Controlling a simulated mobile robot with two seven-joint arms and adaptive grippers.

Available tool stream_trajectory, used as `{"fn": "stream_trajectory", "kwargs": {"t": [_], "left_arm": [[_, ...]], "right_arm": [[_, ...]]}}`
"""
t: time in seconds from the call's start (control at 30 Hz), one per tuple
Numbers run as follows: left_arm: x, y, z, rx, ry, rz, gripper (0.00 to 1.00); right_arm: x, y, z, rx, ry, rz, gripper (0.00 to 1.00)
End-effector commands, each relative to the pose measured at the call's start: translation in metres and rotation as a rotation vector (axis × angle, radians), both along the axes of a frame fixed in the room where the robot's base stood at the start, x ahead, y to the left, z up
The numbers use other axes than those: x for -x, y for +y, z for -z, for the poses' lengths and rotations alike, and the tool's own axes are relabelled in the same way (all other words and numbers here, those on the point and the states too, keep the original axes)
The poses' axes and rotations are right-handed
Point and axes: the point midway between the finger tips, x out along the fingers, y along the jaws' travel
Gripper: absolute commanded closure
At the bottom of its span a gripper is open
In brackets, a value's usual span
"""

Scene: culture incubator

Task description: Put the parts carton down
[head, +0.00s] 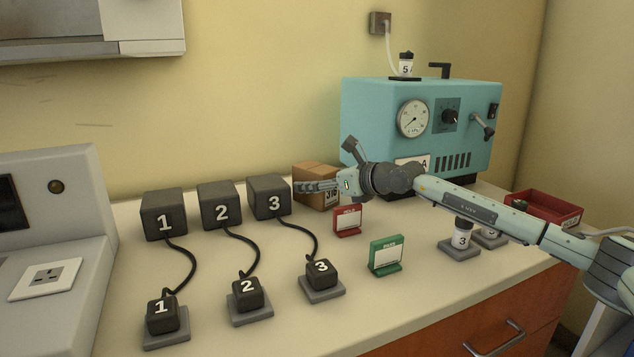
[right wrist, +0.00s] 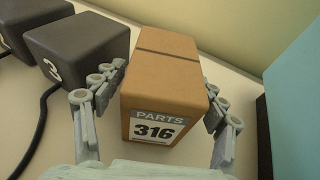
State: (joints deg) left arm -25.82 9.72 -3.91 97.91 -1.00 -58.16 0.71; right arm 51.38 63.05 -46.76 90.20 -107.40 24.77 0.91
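The parts carton (head: 316,172) is a brown cardboard box at the back of the counter, between block 3 and the teal incubator. In the right wrist view the carton (right wrist: 164,75) shows its taped top and a "PARTS 316" label. My right gripper (head: 318,186) reaches in from the right at the carton. In the right wrist view its fingers (right wrist: 165,80) lie along both sides of the carton, with the tips against or very close to it. The carton is upright and at counter level; its underside is hidden. My left gripper is not in view.
Dark blocks 1 (head: 164,214), 2 (head: 221,205) and 3 (head: 269,197) stand left of the carton, with cables to smaller blocks. The teal incubator (head: 380,110) stands right. A red sign (head: 347,220) and green sign (head: 386,255) stand in front. A red tray (head: 556,212) is farther right.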

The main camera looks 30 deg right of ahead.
Motion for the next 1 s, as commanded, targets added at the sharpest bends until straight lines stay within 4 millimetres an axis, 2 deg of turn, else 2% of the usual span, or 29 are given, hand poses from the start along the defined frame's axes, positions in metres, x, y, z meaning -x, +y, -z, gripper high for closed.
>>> {"fn": "stream_trajectory", "kwargs": {"t": [0.37, 0.43, 0.53, 0.8, 1.0], "left_arm": [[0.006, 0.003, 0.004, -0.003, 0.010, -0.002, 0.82], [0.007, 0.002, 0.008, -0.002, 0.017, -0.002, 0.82], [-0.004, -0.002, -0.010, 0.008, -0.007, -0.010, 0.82], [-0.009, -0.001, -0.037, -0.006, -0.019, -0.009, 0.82], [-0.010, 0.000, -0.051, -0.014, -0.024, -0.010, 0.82]], "right_arm": [[0.001, -0.001, -0.003, 0.000, 0.000, 0.000, 0.27], [0.010, -0.005, -0.003, 0.001, 0.000, 0.001, 0.27], [0.028, -0.010, -0.008, 0.005, 0.000, 0.001, 0.27], [0.081, -0.029, -0.025, 0.005, 0.001, 0.001, 0.27], [0.103, -0.036, -0.034, 0.002, 0.000, 0.000, 0.27]]}}
